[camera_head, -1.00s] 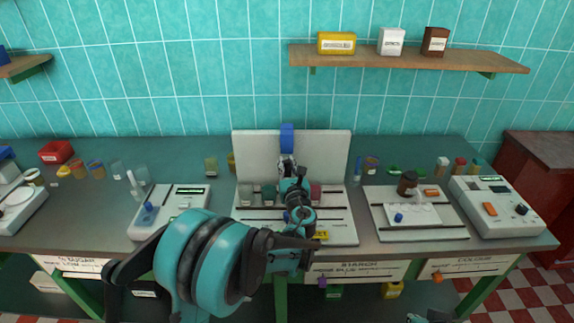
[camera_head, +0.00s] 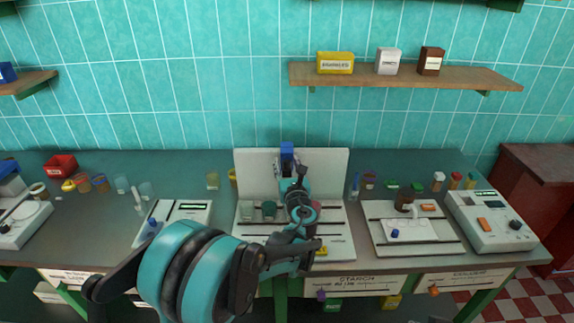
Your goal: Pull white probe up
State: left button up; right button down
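A slim white upright piece (camera_head: 137,199), which looks like a white probe, stands by the left meter (camera_head: 190,209); it is small and I cannot be sure of it. My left arm reaches in from the lower left to the middle station. My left gripper (camera_head: 288,167) is in front of the white back panel (camera_head: 325,175), just below a blue block (camera_head: 287,148) at the panel's top edge. The gripper hides the block's lower part. I cannot tell whether its fingers are open or shut, or touch the block. My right gripper is not in view.
Jars (camera_head: 269,208) stand on the middle station beside my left arm. A tray (camera_head: 452,248) with a brown bottle (camera_head: 404,199) and another meter (camera_head: 490,219) are at the right. Small jars line the back of the bench. A shelf (camera_head: 470,77) hangs above.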

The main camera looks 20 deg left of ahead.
pick_arm(q)
jog(key=v, duration=1.2)
jog(key=s+a+f+n+g+h, duration=0.1)
jog(key=s+a+f+n+g, duration=0.25)
jog(key=s+n, duration=0.45)
jog(key=s+a+f+n+g+h, duration=0.1)
jog(key=s+a+f+n+g, duration=0.25)
jog(key=n, duration=0.55)
jog(key=s+d+f+n+g+h, duration=0.1)
jog(key=s+d+n+h, duration=0.1)
jog(key=s+n, duration=0.5)
jog(key=s+d+f+n+g+h, duration=0.1)
jog(key=s+d+f+n+h, duration=0.1)
jog(key=s+n, duration=0.5)
jog(key=shift+s+d+h, duration=0.2)
jog(key=shift+d+h, duration=0.45)
jog(key=shift+h, duration=0.15)
